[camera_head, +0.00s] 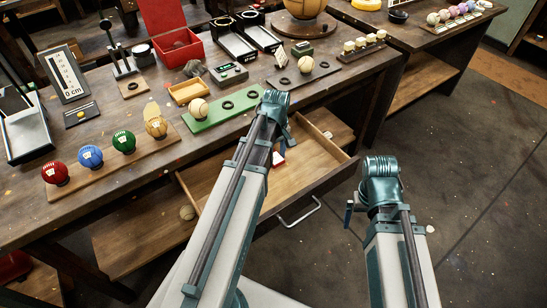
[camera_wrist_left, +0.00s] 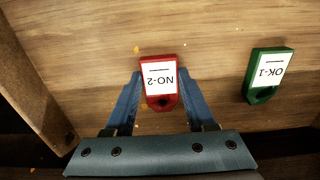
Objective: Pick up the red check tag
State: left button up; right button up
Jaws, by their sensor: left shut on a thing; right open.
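The red check tag (camera_wrist_left: 161,93) has a white label reading NO-2, upside down in the left wrist view. My left gripper (camera_wrist_left: 162,80) is shut on it, one blue finger on each side. In the head view my left gripper (camera_head: 279,150) is inside the open wooden drawer (camera_head: 325,165), with a bit of the tag showing near the fingers. A green tag (camera_wrist_left: 267,75) labelled OK-1 lies to the right, apart from the fingers. My right gripper (camera_head: 349,212) is open and empty, outside the drawer on the right; it is partly hidden by its own wrist.
The bench above the drawer holds a rack of coloured balls (camera_head: 90,156), a green board (camera_head: 225,108) with a ball, and a red box (camera_head: 178,50). The drawer's wooden side wall (camera_wrist_left: 35,80) stands left in the wrist view.

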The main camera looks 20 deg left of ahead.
aim_at(276, 158)
pick_arm(q)
jog(key=shift+c, duration=0.9)
jog(key=shift+r, duration=0.15)
notch_tip(276, 158, up, 10)
jog(key=p, duration=1)
